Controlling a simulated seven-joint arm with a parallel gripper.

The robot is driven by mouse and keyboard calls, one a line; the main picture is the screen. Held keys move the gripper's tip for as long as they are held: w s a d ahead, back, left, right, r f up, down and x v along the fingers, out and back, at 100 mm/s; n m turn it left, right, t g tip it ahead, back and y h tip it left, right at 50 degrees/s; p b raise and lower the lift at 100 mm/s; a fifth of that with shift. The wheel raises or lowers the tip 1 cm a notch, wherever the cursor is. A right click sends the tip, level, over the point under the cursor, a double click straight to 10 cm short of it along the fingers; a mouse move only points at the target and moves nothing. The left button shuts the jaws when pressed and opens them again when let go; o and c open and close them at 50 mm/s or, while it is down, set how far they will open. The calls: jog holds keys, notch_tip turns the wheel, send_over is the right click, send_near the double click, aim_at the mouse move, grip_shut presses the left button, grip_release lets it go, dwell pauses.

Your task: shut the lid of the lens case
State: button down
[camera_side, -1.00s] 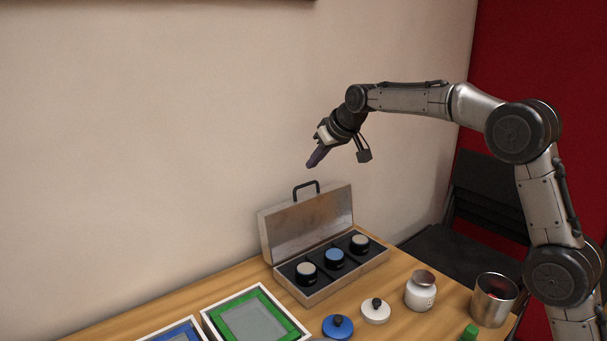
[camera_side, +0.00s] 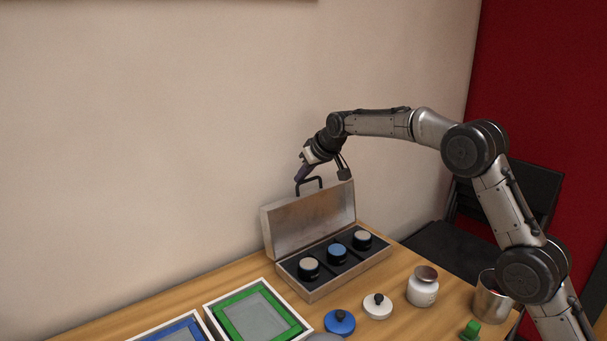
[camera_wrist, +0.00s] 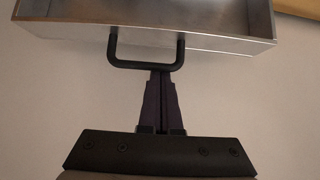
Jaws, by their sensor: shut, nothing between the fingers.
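The lens case (camera_side: 338,275) stands on the table against the wall, its metal lid (camera_side: 310,222) raised upright. Two lenses with pale tops and a blue-topped one (camera_side: 337,251) sit in its dark compartments. A black handle (camera_side: 308,184) sticks up from the lid's top edge. My gripper (camera_side: 299,178) is shut and empty, its dark fingers at the handle on the wall side. In the wrist view the shut fingertips (camera_wrist: 161,75) lie close to the bar of the handle (camera_wrist: 146,66); I cannot tell whether they touch. The lid (camera_wrist: 150,20) shows beyond it.
In front of the case are a blue knobbed lid (camera_side: 339,321), a white knobbed lid (camera_side: 377,305), a jar (camera_side: 422,287) and a metal cup (camera_side: 491,298). A green-framed tray (camera_side: 257,312) lies front left. The wall is close behind the lid.

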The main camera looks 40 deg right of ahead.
jog(key=shift+s+r, duration=0.25)
jog(key=shift+s, duration=0.5)
jog(key=s+f, duration=0.5)
jog(key=s, duration=0.5)
jog(key=s+f+t, duration=0.1)
jog(key=s+f, duration=0.4)
jog(key=s, duration=0.6)
jog(key=shift+s+t, duration=0.25)
jog(key=shift+t, duration=0.05)
jog(key=shift+f, duration=0.15)
dwell(0.6)
